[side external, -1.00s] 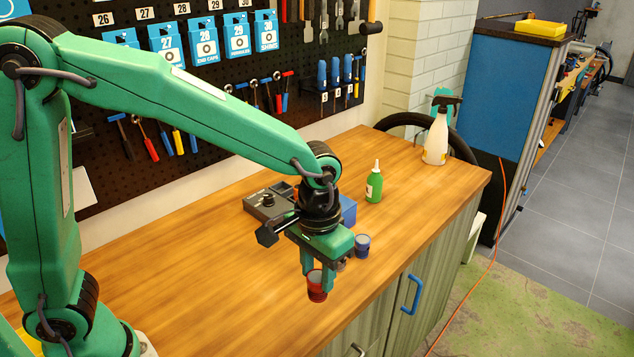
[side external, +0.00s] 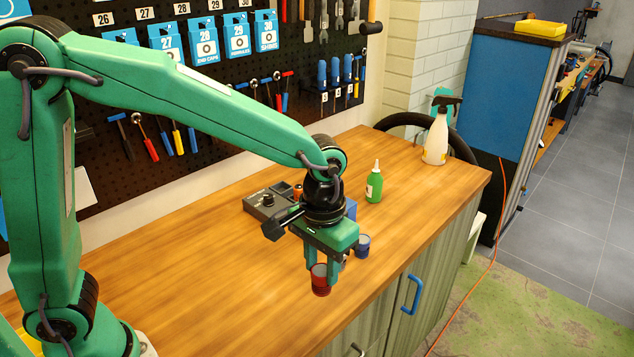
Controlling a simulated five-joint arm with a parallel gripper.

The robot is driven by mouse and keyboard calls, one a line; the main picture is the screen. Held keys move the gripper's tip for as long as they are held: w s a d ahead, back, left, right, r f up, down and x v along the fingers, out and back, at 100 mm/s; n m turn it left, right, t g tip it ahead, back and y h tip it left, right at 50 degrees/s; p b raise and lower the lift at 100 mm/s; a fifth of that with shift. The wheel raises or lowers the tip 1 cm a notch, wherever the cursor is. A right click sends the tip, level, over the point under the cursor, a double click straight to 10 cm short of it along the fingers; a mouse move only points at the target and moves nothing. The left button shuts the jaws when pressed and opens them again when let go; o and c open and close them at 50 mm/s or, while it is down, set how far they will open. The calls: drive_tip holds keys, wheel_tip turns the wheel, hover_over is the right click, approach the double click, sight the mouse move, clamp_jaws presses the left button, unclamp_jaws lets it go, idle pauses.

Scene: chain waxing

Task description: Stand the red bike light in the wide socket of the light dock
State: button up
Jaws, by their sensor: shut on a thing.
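The red bike light (side external: 320,286) is a short, upright red cylinder with a pale top. My gripper (side external: 321,271) points down and is shut on it, holding it over the front part of the bench; the gap beneath it is hard to judge. The light dock looks to be the dark grey box (side external: 266,205) with a black knob, behind and left of my gripper. Its right part is hidden behind my wrist, and I cannot make out the wide socket.
A small blue cylinder (side external: 362,246) stands just right of my gripper. A blue block (side external: 351,209) is partly hidden behind my wrist. A green bottle (side external: 374,183) and a white spray bottle (side external: 436,140) stand farther back. The wooden bench (side external: 220,260) is clear at left.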

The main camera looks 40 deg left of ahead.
drive_tip(key=w+a+r+n, duration=0.2)
drive_tip(key=w+a+n, duration=0.3)
drive_tip(key=w+a, duration=0.8)
drive_tip(key=w+a+n, duration=0.3)
drive_tip(key=w+a, duration=0.6)
drive_tip(key=a, duration=0.6)
drive_tip(key=shift+f+n, duration=0.15)
drive_tip(key=shift+n, duration=0.25)
drive_tip(key=shift+w+a, duration=0.1)
drive_tip(key=w+a+f, duration=0.2)
drive_tip(key=a+f, duration=0.5)
drive_tip(key=a, duration=0.4)
drive_tip(key=shift+a, duration=0.15)
drive_tip(key=shift+f, duration=2.05)
